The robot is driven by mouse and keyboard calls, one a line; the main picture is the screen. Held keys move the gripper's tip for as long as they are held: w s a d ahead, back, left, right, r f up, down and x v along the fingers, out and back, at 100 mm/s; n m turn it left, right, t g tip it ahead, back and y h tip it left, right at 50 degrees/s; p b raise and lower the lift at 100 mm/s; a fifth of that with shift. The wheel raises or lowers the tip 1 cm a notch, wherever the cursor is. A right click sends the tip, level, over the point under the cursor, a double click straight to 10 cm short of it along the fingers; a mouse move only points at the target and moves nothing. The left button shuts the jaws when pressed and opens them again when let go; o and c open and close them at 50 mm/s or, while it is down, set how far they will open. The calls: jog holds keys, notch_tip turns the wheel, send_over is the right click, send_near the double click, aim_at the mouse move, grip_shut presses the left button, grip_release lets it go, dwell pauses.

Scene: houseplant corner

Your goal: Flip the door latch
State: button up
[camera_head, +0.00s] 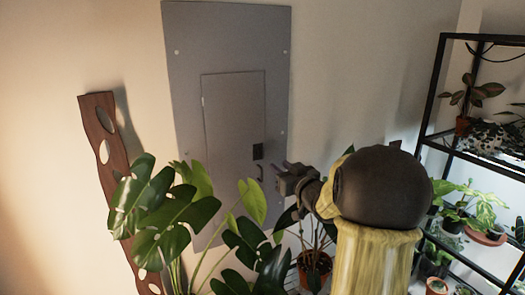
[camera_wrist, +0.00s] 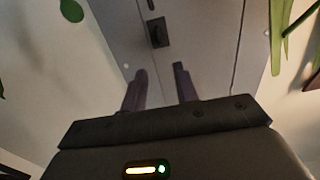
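A grey wall panel (camera_head: 228,35) with a smaller inset door (camera_head: 230,110) hangs on the wall, and the door looks closed. A small dark latch (camera_head: 258,152) is at the door's right edge, with a dark handle (camera_head: 260,172) just below it. In the wrist view the latch (camera_wrist: 157,32) is a black rectangle on grey metal, beyond my fingertips. My gripper (camera_head: 279,174) is just right of the latch and handle in the head view. Its two fingers (camera_wrist: 160,72) are apart with nothing between them. They appear clear of the latch; the exact distance is hard to tell.
A large leafy plant (camera_head: 165,210) stands before the panel's lower left, and a potted plant (camera_head: 314,268) is below my gripper. A brown board with holes (camera_head: 105,150) leans at the left. A black shelf (camera_head: 437,90) with several plants is at the right.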

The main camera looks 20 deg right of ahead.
aim_at(260, 151)
jog(key=w+p, duration=0.2)
jog(key=w, duration=0.3)
jog(key=w+p, duration=0.2)
jog(key=w, duration=0.4)
jog(key=shift+w+a+r, duration=0.1)
jog(key=shift+w+a, duration=0.1)
jog(key=shift+w, duration=0.6)
grip_shut()
